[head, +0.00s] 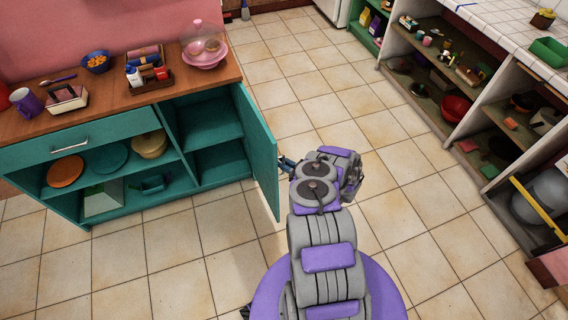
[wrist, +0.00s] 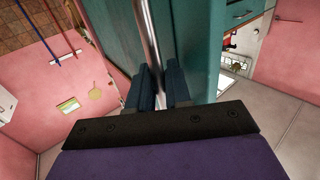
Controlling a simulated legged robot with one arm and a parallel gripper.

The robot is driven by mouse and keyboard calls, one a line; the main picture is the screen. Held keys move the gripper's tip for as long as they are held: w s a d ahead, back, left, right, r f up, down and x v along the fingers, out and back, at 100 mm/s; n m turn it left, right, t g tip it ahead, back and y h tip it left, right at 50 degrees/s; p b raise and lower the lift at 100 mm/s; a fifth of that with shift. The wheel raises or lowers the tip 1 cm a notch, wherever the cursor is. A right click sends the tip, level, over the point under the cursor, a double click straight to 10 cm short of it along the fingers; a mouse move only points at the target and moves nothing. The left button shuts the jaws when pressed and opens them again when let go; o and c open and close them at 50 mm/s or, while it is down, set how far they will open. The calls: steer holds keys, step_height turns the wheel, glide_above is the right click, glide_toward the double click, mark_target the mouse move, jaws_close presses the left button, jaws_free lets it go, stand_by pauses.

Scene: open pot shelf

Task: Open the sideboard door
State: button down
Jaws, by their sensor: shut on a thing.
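The teal sideboard (head: 120,122) stands at the left in the head view, with a wooden top. Its door (head: 256,145) is swung open at the right end, and the inside shelves behind it show. My gripper (head: 286,163) is at the outer face of the door. In the wrist view the teal door (wrist: 205,50) runs up the middle, with a long metal handle (wrist: 148,45) along it. The two dark fingers of my gripper (wrist: 160,84) are at the lower part of this handle, one on each side, shut on it.
The sideboard top (head: 110,98) carries a pink cake stand (head: 204,58), a blue bowl (head: 96,63) and a purple mug (head: 26,101). Open pot shelves (head: 450,95) line the right side. The tiled floor (head: 300,85) between is clear.

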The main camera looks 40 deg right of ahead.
steer(key=c, duration=1.4)
jaws_free()
steer(key=shift+w+a+r, duration=0.1)
steer(key=shift+w, duration=0.1)
steer(key=shift+o, duration=0.6)
steer(key=shift+s+d, duration=0.1)
steer(key=shift+d, duration=0.15)
steer(key=shift+s+d, duration=0.1)
steer(key=shift+s, duration=0.05)
steer(key=v, duration=1.7)
steer(key=shift+f+b, duration=0.2)
steer(key=shift+b, duration=0.25)
